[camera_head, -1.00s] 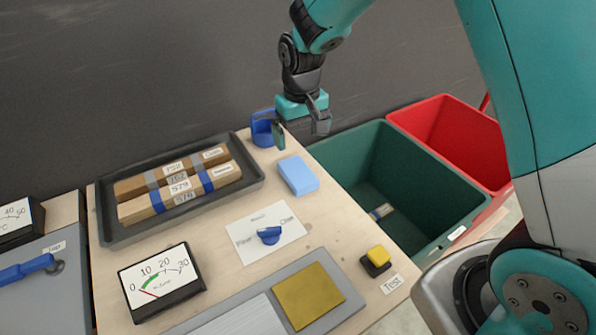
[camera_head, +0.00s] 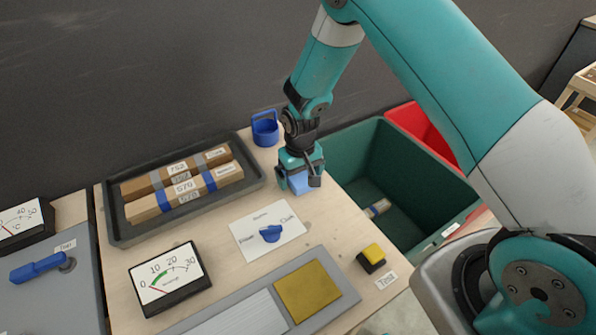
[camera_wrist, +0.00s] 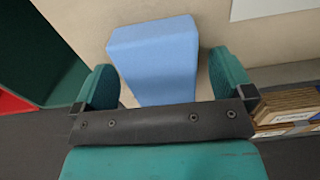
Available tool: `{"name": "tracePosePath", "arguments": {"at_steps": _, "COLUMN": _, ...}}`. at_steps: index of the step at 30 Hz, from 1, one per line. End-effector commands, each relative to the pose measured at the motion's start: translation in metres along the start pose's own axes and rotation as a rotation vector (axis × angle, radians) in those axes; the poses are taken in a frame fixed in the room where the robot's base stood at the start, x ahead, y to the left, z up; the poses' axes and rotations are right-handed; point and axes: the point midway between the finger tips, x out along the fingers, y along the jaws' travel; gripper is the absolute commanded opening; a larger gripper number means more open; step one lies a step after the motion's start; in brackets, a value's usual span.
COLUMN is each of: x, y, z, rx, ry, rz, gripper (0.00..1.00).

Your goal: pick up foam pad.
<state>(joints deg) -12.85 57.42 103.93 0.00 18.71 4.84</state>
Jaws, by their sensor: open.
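The foam pad is a light blue block. In the head view the foam pad (camera_head: 299,183) lies on the wooden table and is partly hidden under my gripper (camera_head: 298,182). In the wrist view the foam pad (camera_wrist: 155,58) lies between the two teal fingers of my gripper (camera_wrist: 163,85), one on each side. A narrow gap shows beside the pad on each side near the fingers. The gripper is open, and the pad's near end is hidden behind the dark gripper bar.
A dark tray (camera_head: 118,233) with labelled boxes stands left of the pad. A blue cup-like holder (camera_head: 265,133) is behind it. A knob card (camera_head: 255,252) lies in front. A green bin (camera_head: 405,180) and a red bin (camera_head: 412,118) are to the right.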

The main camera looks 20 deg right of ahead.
Motion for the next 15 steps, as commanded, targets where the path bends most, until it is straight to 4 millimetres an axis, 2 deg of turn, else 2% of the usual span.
{"name": "tracePosePath", "arguments": {"at_steps": 5, "x": 0.0005, "y": -0.0001, "z": -0.0003, "rx": 0.000, "ry": 0.001, "rz": 0.000, "gripper": 0.99}}
{"name": "tracePosePath", "arguments": {"at_steps": 8, "x": 0.0004, "y": 0.0000, "z": -0.0003, "rx": 0.000, "ry": 0.001, "rz": 0.000, "gripper": 0.81}}
{"name": "tracePosePath", "arguments": {"at_steps": 12, "x": 0.0002, "y": 0.0000, "z": -0.0003, "rx": 0.000, "ry": 0.001, "rz": 0.000, "gripper": 0.48}}
{"name": "tracePosePath", "arguments": {"at_steps": 15, "x": 0.0001, "y": 0.0000, "z": -0.0004, "rx": 0.000, "ry": 0.001, "rz": 0.000, "gripper": 0.46}}
